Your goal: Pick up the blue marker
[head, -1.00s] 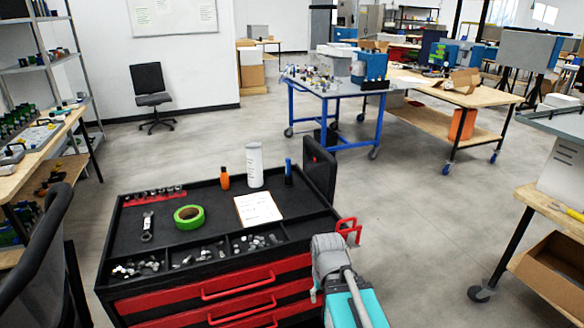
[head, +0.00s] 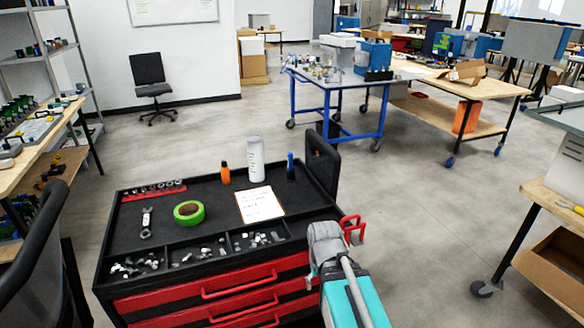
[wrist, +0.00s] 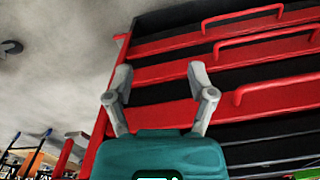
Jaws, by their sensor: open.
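The blue marker (head: 290,166) stands upright near the back right of the black top of the red tool cart (head: 160,215), right of a white bottle. My gripper shows in the wrist view (wrist: 158,80), with its two grey fingers apart and nothing between them. It faces the cart's red drawer fronts (wrist: 215,78). In the head view my arm is at the cart's front right corner, well away from the marker, and the fingertips are hard to make out there. The marker does not show in the wrist view.
Near the marker stand a white bottle (head: 255,158), an orange bottle (head: 225,173) and a black upright panel (head: 322,163). A clipboard (head: 260,204), green tape (head: 188,212) and a wrench (head: 146,223) lie on the cart. Its front bins hold small parts.

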